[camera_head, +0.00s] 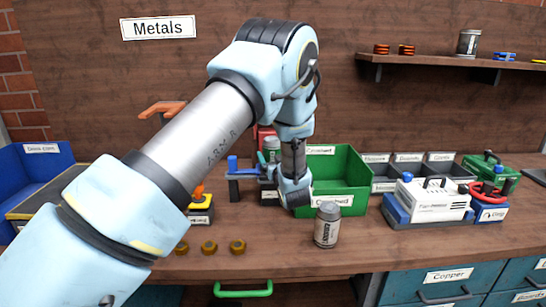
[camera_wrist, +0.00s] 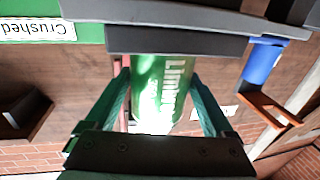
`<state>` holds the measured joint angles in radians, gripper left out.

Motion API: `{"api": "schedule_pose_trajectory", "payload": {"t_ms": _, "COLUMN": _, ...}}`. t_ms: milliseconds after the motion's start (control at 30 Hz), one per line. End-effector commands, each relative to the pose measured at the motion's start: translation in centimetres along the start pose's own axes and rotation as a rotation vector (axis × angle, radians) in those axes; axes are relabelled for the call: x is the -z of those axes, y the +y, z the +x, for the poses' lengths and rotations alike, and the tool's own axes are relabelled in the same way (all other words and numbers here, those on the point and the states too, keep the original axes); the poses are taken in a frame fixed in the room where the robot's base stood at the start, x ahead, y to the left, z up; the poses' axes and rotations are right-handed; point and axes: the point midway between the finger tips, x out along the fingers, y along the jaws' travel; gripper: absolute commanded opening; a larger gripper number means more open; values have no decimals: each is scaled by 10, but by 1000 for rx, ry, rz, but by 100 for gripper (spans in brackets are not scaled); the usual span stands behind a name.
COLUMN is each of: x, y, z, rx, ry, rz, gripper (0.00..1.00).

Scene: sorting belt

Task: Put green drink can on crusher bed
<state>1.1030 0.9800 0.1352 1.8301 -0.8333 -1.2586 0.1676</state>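The green drink can (camera_wrist: 163,85), lettered in white, stands between the fingers of my gripper (camera_wrist: 161,78) in the wrist view, which is upside down. The fingertips lie at both its sides and seem to touch it. The crusher's blue part (camera_head: 234,166) shows left of my gripper.
A green bin labelled Crushed (camera_head: 343,168) stands just right of my gripper. A grey can (camera_head: 327,226) stands nearer on the table. Grey trays (camera_head: 405,169) and a white-and-blue device (camera_head: 432,203) lie to the right.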

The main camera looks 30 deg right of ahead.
Motion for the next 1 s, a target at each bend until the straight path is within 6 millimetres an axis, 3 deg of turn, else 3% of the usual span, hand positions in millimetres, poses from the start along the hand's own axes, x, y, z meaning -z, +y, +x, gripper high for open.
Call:
{"api": "schedule_pose_trajectory", "payload": {"t_ms": 100, "x": 0, "y": 0, "z": 0, "rx": 0, "ry": 0, "rz": 0, "gripper": 100}}
{"api": "schedule_pose_trajectory", "payload": {"t_ms": 433, "x": 5, "y": 0, "z": -1, "rx": 0, "ry": 0, "rz": 0, "gripper": 100}}
{"api": "schedule_pose_trajectory", "payload": {"t_ms": 1000, "x": 2, "y": 1, "z": -107, "rx": -2, "ry": -1, "rz": -1, "gripper": 100}}
